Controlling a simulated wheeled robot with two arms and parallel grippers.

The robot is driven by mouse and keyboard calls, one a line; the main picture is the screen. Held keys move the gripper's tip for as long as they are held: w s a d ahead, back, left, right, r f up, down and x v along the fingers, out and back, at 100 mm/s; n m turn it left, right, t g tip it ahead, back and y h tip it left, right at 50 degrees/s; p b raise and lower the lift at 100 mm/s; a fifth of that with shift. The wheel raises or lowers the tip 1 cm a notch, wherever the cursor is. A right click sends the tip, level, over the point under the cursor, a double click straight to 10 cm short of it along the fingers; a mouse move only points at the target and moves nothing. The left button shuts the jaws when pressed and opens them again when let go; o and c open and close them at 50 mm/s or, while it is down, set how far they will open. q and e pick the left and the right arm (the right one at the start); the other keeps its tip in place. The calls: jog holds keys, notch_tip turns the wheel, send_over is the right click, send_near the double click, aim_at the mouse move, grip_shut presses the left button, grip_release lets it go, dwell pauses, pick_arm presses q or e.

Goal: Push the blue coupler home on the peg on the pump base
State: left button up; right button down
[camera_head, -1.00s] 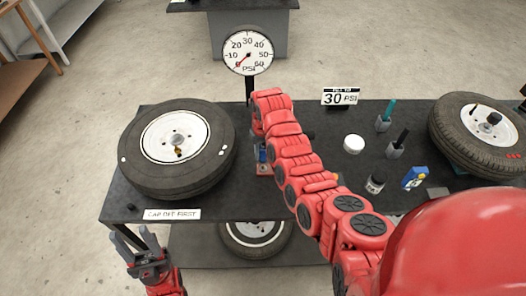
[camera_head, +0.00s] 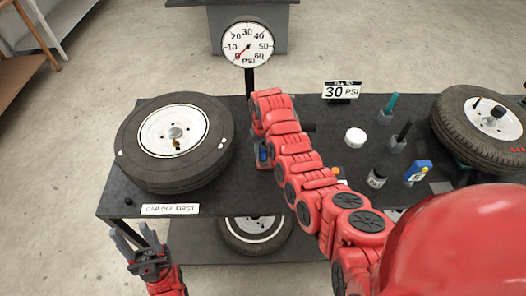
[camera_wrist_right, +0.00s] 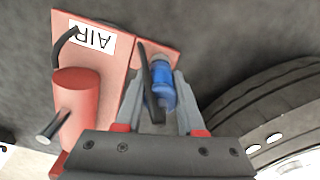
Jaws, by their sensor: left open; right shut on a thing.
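The blue coupler (camera_wrist_right: 162,92) is between the fingers of my right gripper (camera_wrist_right: 155,80), which is shut on it, in the right wrist view. It stands over the red pump base (camera_wrist_right: 120,50) with the AIR label. A dark strip crosses in front of the coupler. The peg is hidden, so I cannot tell how far down the coupler sits. In the head view the coupler (camera_head: 262,152) is a small blue patch beside my right arm, which hides most of the base. My left gripper (camera_head: 130,240) is open and empty off the table's front left corner.
A tire (camera_head: 174,142) lies left of the base. A pressure gauge (camera_head: 247,45) stands behind, its needle low. A red cylinder (camera_wrist_right: 78,95) stands on the base. A white cap (camera_head: 355,138), a jar (camera_head: 377,177) and another tire (camera_head: 478,128) are to the right.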

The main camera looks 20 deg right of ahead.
aim_at(263, 144)
jog(key=shift+f+b, duration=0.7)
jog(key=shift+f, duration=0.4)
jog(key=shift+c, duration=2.2)
grip_release()
jog(key=shift+r+p, duration=0.55)
jog(key=shift+r, duration=0.7)
jog(key=shift+r+p, duration=0.4)
jog(key=shift+r, duration=1.85)
